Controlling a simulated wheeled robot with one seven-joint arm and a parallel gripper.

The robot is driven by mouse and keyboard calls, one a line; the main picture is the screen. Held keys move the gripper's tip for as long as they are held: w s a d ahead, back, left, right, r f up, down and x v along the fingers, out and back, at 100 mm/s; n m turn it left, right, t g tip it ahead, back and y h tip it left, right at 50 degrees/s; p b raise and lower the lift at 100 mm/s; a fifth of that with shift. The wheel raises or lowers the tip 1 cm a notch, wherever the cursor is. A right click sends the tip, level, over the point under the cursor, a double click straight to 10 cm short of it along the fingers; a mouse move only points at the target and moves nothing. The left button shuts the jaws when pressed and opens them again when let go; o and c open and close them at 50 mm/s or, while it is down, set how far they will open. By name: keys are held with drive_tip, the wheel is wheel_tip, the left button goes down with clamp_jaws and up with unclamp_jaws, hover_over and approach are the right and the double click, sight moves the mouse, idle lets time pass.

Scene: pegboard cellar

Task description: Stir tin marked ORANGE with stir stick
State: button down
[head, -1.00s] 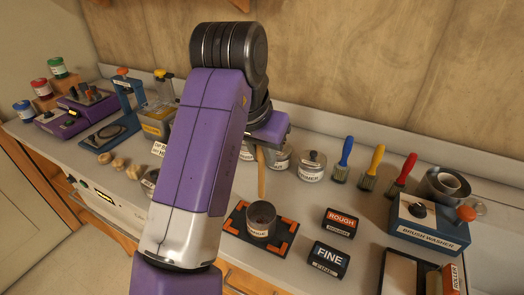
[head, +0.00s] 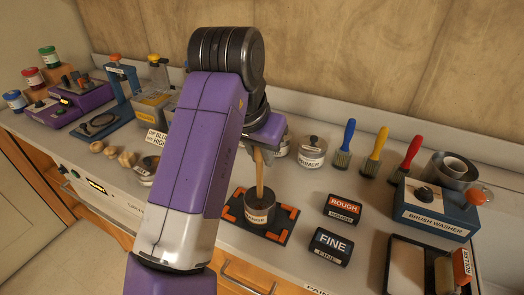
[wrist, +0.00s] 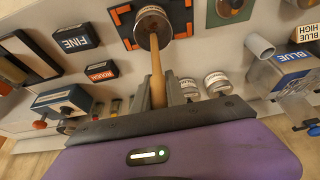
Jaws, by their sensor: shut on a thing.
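My gripper (head: 264,142) is shut on the wooden stir stick (head: 259,172), which hangs downward. The wrist view shows the stick (wrist: 157,80) running from between the fingers (wrist: 157,96) to the tin. The grey open tin with the partly readable ORANGE label (head: 258,217) stands upright; it also shows in the wrist view (wrist: 147,36). The stick's lower end is at the tin's mouth and seems to dip inside; its tip is hidden. The tin is on a black mat with orange corner marks (head: 284,224).
ROUGH (head: 344,208) and FINE (head: 330,246) blocks lie right of the mat. A lidded PRIMER tin (head: 312,154) and several upright brushes (head: 374,154) stand behind. The blue brush washer (head: 436,217) is at right. Bare counter lies between mat and blocks.

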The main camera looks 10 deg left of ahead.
sight(261, 176)
drive_tip(key=shift+f+b, duration=1.05)
drive_tip(key=shift+f, duration=2.15)
drive_tip(key=shift+a, duration=0.15)
